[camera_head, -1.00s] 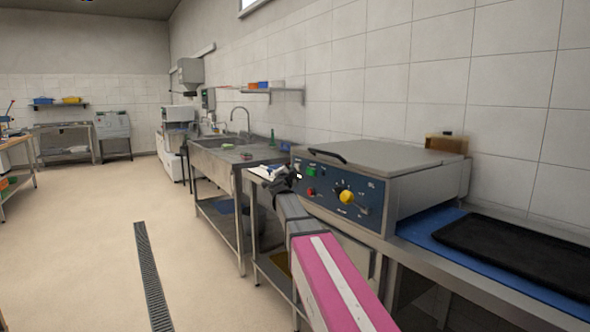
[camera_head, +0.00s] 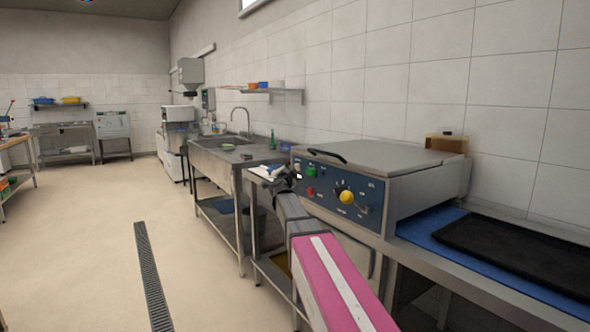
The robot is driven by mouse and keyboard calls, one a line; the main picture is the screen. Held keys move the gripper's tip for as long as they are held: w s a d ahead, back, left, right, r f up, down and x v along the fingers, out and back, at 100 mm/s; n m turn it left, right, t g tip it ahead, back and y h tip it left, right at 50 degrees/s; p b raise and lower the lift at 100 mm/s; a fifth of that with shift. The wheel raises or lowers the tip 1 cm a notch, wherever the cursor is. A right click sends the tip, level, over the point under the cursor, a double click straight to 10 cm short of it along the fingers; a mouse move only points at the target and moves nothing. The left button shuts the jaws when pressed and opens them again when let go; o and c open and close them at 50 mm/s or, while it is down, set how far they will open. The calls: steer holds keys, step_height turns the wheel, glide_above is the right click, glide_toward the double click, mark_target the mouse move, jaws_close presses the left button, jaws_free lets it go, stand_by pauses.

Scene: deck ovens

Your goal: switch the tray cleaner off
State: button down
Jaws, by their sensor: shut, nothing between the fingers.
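The tray cleaner (camera_head: 420,190) is a steel box with a grey lid and a dark blue front panel (camera_head: 372,190). The panel carries a green button (camera_head: 311,172), a red button (camera_head: 310,191) and a yellow knob (camera_head: 346,196). The green button looks bright, but I cannot tell for sure whether it is lit. My gripper (camera_head: 297,176) is shut and empty. It is at the left end of the panel, close to the green and red buttons. I cannot tell whether it touches the panel. My arm hides part of the machine's lower front.
A blue mat (camera_head: 428,222) with a black tray (camera_head: 520,250) lies on the counter to the right. A sink bench (camera_head: 215,160) stands to the left, beyond the machine. A small brown box (camera_head: 446,143) stands behind it. The floor at left is open, with a drain grate (camera_head: 152,280).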

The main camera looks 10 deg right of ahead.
steer(key=shift+w+d, duration=0.1)
steer(key=shift+d, duration=0.1)
steer(key=shift+w+d, duration=0.1)
steer(key=shift+d, duration=0.1)
stand_by(0.4)
steer(key=shift+s+a, duration=0.2)
steer(key=shift+a, duration=0.1)
stand_by(0.4)
steer(key=s+a, duration=0.2)
steer(key=a, duration=0.3)
steer(key=shift+s+a, duration=0.15)
steer(key=shift+a, duration=0.15)
stand_by(1.1)
